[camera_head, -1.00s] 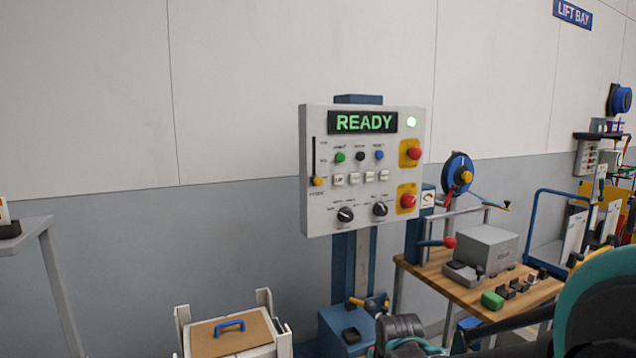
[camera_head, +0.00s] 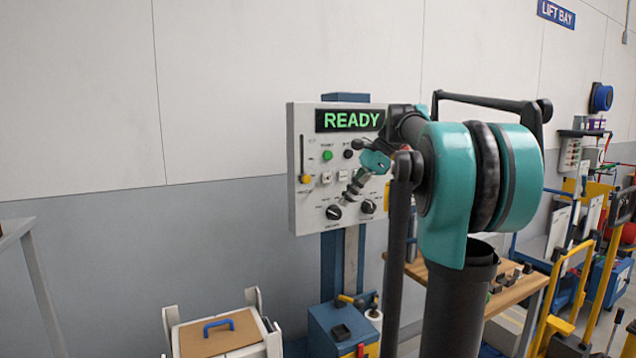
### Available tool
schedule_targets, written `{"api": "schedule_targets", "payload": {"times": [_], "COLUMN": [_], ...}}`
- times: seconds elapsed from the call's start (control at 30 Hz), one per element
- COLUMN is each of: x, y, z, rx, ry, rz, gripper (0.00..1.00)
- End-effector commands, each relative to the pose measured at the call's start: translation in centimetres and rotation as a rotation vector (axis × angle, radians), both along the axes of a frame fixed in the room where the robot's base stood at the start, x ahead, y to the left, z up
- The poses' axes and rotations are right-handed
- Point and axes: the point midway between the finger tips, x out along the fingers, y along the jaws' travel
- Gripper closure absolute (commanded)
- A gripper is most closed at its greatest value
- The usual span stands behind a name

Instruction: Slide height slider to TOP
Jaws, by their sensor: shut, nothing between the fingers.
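The control panel (camera_head: 300,215) is a light grey box on a blue post, with a lit green READY display (camera_head: 350,120). The height slider is a vertical dark slot (camera_head: 302,150) at the panel's left side. Its yellow knob (camera_head: 305,179) sits at the lower end of the slot. My gripper (camera_head: 345,198) is shut and empty, in front of the panel, to the right of and a little below the yellow knob in the picture. It appears apart from the knob. Its distance from the panel face is hard to tell. My arm hides the panel's right part.
A green button (camera_head: 327,155), white buttons and a dark rotary knob (camera_head: 333,212) lie close around my gripper. A cart (camera_head: 225,335) with a blue-handled lid stands below left. A wooden workbench (camera_head: 520,288) stands to the right, partly behind my arm.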

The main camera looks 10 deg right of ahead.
Motion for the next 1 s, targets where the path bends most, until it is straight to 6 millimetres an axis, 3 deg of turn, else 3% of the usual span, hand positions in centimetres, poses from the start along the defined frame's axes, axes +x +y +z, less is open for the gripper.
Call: {"api": "schedule_targets", "payload": {"times": [0.03,0.13,0.23,0.33,0.47,0.9,1.0], "x": [0.5,0.9,1.1,1.1,1.2,1.6,1.7], "y": [-0.3,-0.6,-0.7,-0.5,0.2,5.4,6.3], "z": [2.2,5.6,7.5,8.2,7.4,1.5,0.9], "rx": [0.035,0.093,0.127,0.141,0.143,0.141,0.141], "ry": [0.039,0.11,0.153,0.171,0.174,0.172,0.171], "rz": [-0.045,-0.12,-0.161,-0.177,-0.179,-0.177,-0.177], "gripper": [1.0,1.0,1.0,1.0,1.0,1.0,1.0]}}
